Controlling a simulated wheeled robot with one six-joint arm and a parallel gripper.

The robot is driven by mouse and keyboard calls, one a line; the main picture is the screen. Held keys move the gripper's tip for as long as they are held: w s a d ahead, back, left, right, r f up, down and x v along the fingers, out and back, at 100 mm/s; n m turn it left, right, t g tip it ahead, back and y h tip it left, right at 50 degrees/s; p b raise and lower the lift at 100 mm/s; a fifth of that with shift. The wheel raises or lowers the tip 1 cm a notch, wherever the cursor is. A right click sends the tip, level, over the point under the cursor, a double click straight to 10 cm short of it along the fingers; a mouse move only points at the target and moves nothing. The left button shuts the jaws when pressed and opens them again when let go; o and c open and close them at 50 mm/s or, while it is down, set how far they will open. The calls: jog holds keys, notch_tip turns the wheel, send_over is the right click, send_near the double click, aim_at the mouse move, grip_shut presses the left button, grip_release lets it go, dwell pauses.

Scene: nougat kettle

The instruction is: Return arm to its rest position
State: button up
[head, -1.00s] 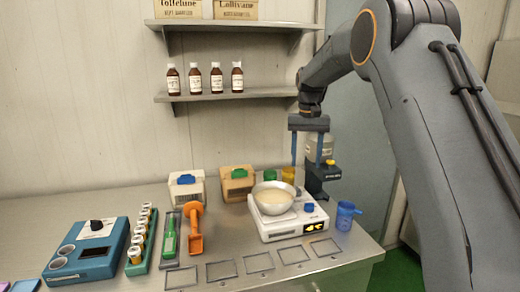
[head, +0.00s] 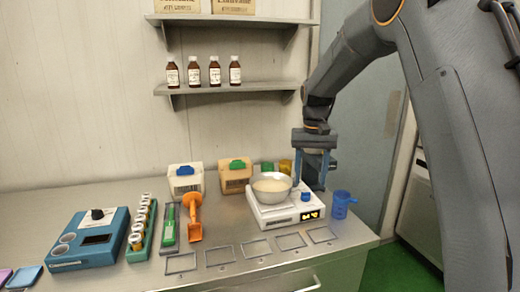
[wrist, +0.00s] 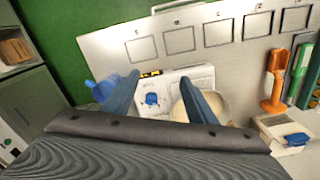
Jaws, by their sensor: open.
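My gripper (head: 313,168) is open and empty above the right back part of the bench, by the white hotplate (head: 287,217). Its two blue fingers point down and stand apart. In the wrist view the fingers of my gripper (wrist: 160,98) frame part of the hotplate (wrist: 172,80) with its blue knob. A metal bowl of pale mix (head: 271,188) sits on the hotplate, whose display is lit. In the wrist view one finger partly hides the bowl.
A blue cup (head: 341,205) stands right of the hotplate near the bench's right edge. Orange scoop (head: 194,215), vial rack (head: 142,230), blue device (head: 90,238) and two lidded boxes stand left. Brown bottles (head: 214,72) line a shelf. Marked squares on the front bench are empty.

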jog(key=s+d+f+b, duration=0.1)
jog(key=s+f+b, duration=0.1)
jog(key=s+f, duration=0.4)
jog(key=s+d+f+b, duration=0.1)
jog(key=s+f, duration=0.5)
jog(key=s, duration=0.7)
jog(key=s+d+f+n+b, duration=0.1)
jog(key=s+f+b, duration=0.3)
jog(key=s, duration=0.6)
notch_tip(320, 180, down, 2)
jog(key=shift+s+d+f+t, duration=0.2)
jog(key=shift+d+t, duration=0.1)
jog(key=shift+d, duration=0.1)
